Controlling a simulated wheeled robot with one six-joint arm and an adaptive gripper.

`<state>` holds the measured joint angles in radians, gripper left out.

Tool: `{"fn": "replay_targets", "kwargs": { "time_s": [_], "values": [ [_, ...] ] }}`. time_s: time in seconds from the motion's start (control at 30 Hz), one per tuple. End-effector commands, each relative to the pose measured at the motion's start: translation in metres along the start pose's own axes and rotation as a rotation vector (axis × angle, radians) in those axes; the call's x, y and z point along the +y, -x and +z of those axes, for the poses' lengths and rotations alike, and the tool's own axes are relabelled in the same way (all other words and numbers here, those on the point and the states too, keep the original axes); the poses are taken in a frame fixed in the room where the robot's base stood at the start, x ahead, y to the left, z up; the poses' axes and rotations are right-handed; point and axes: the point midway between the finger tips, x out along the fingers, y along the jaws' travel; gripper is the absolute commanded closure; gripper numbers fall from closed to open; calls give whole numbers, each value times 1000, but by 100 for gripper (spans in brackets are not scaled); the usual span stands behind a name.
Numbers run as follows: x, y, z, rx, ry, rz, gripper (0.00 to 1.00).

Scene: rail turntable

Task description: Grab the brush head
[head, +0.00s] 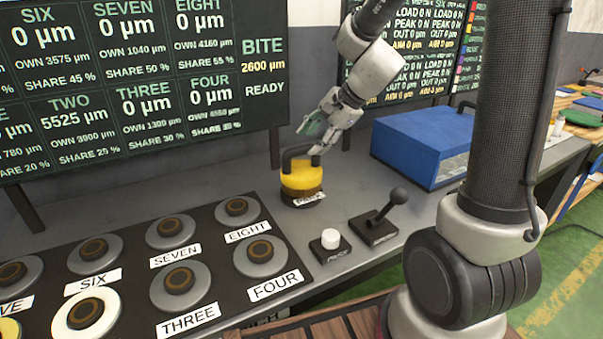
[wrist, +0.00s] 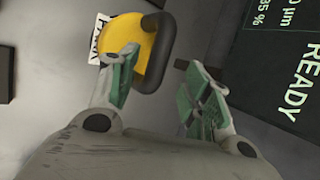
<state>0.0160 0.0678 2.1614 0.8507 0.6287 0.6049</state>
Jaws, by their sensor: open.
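The brush head, as I take it, is the yellow round block with a dark base and a black loop handle (head: 302,180). It stands upright on the grey bench by a white label that seems to read PARK. My gripper (head: 318,138) is just above and behind its handle in the head view, open and empty. In the wrist view the yellow block (wrist: 126,35) shows at the top, partly behind one finger. Its black handle lies ahead of the gap between the green-padded fingertips (wrist: 168,75). I cannot tell whether a finger touches the handle.
A black panel (head: 205,215) with several labelled round pads lies at left. A white button (head: 330,238) and a black lever (head: 385,208) stand in front of the brush head. A blue box (head: 425,140) is to the right, display boards (head: 140,75) behind.

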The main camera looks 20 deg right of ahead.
Motion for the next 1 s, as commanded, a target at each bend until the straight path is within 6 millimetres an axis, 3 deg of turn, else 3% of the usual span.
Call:
{"fn": "replay_targets", "kwargs": {
  "time_s": [0.33,0.63,0.9,1.0],
  "values": [
    [4,-50,8,-1,1,3,51],
    [3,-56,8,1,2,0,51],
    [3,-56,8,1,2,0,99],
    [3,-56,8,1,2,0,100]
  ]
}}
